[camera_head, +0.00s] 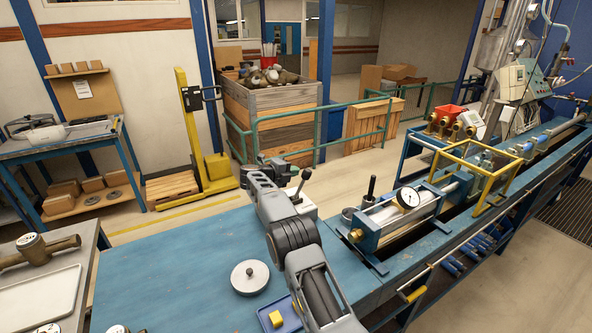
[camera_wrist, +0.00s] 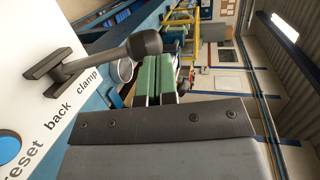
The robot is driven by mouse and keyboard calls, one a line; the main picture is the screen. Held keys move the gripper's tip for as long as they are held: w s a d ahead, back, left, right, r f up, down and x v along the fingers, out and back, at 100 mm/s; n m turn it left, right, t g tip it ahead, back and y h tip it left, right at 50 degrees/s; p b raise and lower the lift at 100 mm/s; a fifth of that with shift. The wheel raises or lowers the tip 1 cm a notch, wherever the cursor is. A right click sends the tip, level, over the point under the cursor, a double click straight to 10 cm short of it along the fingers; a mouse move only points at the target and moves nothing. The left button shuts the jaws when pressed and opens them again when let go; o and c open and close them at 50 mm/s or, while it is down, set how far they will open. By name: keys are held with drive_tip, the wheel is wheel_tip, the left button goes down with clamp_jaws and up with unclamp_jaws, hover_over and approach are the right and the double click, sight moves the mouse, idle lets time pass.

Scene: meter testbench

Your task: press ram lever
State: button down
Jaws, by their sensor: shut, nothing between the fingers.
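The ram lever (camera_wrist: 100,61) is a dark grey rod with a rounded black knob. It rises from a slotted mount on a white panel (camera_wrist: 52,112) printed "reset", "back" and "clamp". In the head view the white control box (camera_head: 307,207) stands on the blue bench beside my wrist. My gripper (camera_wrist: 161,76) has green fingers, closed together and empty. The knob lies just beside the fingers and overlaps them in the wrist view. I cannot tell whether they touch. In the head view my gripper (camera_head: 304,174) is small and partly unclear near the lever.
A clamp rig with a round gauge (camera_head: 407,198) stands right of the control box. A blue button (camera_wrist: 8,148) is on the panel. A round metal weight (camera_head: 250,277) and a blue tray with a yellow block (camera_head: 276,319) lie near my arm. The bench's left part is clear.

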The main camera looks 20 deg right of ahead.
sight(302, 185)
drive_tip(key=shift+w+d+f, duration=0.1)
drive_tip(key=shift+d, duration=0.75)
drive_tip(key=shift+w+d+f, duration=0.1)
drive_tip(key=shift+d, duration=0.85)
drive_tip(key=shift+s+d, duration=0.1)
drive_tip(key=shift+d, duration=0.1)
drive_tip(key=s+a+r+b, duration=0.1)
drive_tip(key=s+a+r, duration=0.2)
drive_tip(key=a+r, duration=0.6)
drive_tip(key=shift+v, duration=0.9)
drive_tip(key=shift+f, duration=0.15)
